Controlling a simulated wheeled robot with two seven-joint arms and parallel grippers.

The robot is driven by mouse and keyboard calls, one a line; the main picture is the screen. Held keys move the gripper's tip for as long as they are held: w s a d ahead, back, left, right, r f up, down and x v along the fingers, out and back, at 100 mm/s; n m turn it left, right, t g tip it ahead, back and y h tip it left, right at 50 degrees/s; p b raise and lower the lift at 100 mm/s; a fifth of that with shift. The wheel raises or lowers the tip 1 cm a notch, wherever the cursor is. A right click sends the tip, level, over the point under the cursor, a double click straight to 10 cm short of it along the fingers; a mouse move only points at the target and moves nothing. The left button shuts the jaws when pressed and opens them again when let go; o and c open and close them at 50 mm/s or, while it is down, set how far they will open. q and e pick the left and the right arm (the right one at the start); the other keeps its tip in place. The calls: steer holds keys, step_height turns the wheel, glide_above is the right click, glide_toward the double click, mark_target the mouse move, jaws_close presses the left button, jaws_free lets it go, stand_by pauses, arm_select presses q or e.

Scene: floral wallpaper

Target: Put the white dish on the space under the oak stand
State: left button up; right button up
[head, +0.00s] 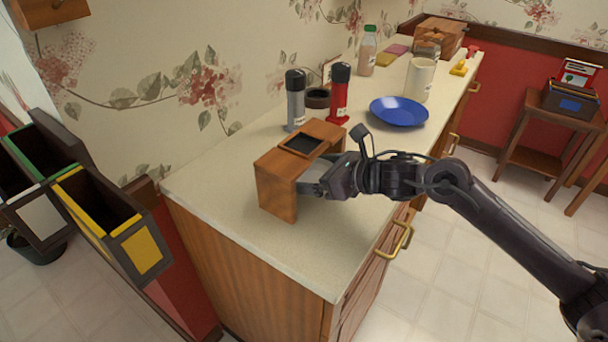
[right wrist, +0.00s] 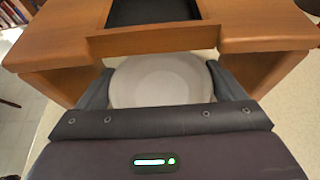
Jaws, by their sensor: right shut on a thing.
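The oak stand (head: 275,185) is a small wooden bridge on the near part of the counter, with a dark inset in its top. It also fills the top of the right wrist view (right wrist: 255,28). My right gripper (head: 318,188) reaches into the opening under the stand from the right. In the right wrist view the white dish (right wrist: 160,82) lies between my fingers, partly beneath the stand's top, and the gripper is shut on it. In the head view the stand and gripper mostly hide the dish. I cannot tell whether the dish touches the counter. My left gripper is not in view.
Grey (head: 296,100) and red (head: 340,95) bottles stand behind the oak stand. A blue plate (head: 398,111) and a cream mug (head: 419,80) stand farther along the counter (head: 300,250). The counter's near end is clear. Bins (head: 110,225) hang at the left.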

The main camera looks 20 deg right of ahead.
mark_target(304, 180)
steer(key=shift+w+a+r, duration=0.1)
steer(key=shift+w+a, duration=0.7)
steer(key=shift+w, duration=0.25)
steer(key=shift+w+a+f, duration=0.15)
steer(key=shift+f, duration=0.05)
step_height(304, 180, down, 3)
steer(key=shift+p, duration=0.55)
steer(key=shift+f, duration=0.2)
steer(key=shift+f+b, duration=0.15)
steer(key=shift+b, duration=0.15)
steer(key=o, duration=0.7)
